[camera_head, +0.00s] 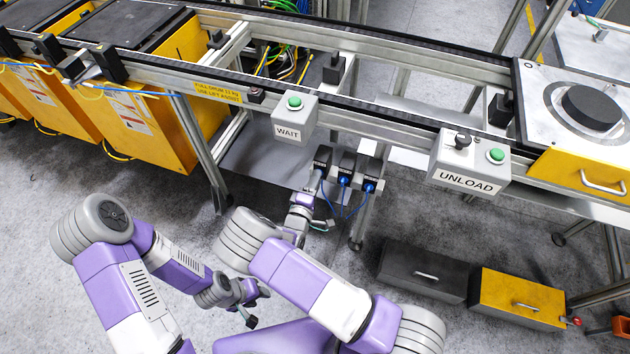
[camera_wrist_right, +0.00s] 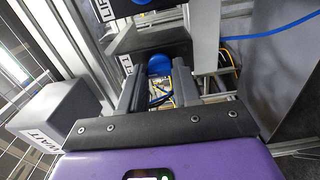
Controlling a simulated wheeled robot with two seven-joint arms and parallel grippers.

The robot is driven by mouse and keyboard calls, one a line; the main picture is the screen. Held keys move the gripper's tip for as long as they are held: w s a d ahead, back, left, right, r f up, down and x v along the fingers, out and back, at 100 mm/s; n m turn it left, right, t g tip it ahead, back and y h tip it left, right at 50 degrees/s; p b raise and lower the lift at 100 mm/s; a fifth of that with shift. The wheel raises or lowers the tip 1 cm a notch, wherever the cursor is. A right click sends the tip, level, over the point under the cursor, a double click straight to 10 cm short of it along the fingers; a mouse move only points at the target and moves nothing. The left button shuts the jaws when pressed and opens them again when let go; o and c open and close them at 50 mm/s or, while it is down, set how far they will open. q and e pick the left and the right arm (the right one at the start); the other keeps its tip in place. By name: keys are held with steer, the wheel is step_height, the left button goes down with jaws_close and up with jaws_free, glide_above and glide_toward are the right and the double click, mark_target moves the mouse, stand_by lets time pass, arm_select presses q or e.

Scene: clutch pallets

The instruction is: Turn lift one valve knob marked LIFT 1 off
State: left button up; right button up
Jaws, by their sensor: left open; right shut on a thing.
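Several small dark valve boxes with blue knobs hang in a row below the conveyor; the middle box (camera_head: 346,163) and the right box (camera_head: 370,172) are clear of my grippers. My right gripper (camera_head: 315,190) is at the leftmost box (camera_head: 322,156). In the right wrist view its fingers (camera_wrist_right: 159,92) are shut on a blue valve knob (camera_wrist_right: 160,65), which shows between them. A label beside the knob (camera_wrist_right: 126,64) is partly readable, but its number cannot be made out. My left gripper (camera_head: 257,307) is open and empty, low over the floor.
The grey WAIT box (camera_head: 294,117) hangs on the conveyor rail above my right gripper; it also shows in the right wrist view (camera_wrist_right: 58,112). The UNLOAD box (camera_head: 468,162) is further right. Blue hoses (camera_head: 343,205) hang below the valves. Black (camera_head: 422,272) and yellow (camera_head: 518,298) bins stand on the floor.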

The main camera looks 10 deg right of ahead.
stand_by(0.6)
steer(key=o, duration=1.1)
steer(key=shift+c, duration=0.2)
steer(key=shift+s+a, duration=0.1)
steer(key=p+v, duration=0.1)
steer(key=v, duration=0.6)
steer(key=shift+s+p, duration=0.2)
steer(key=shift+p, duration=0.2)
steer(key=shift+a, duration=0.1)
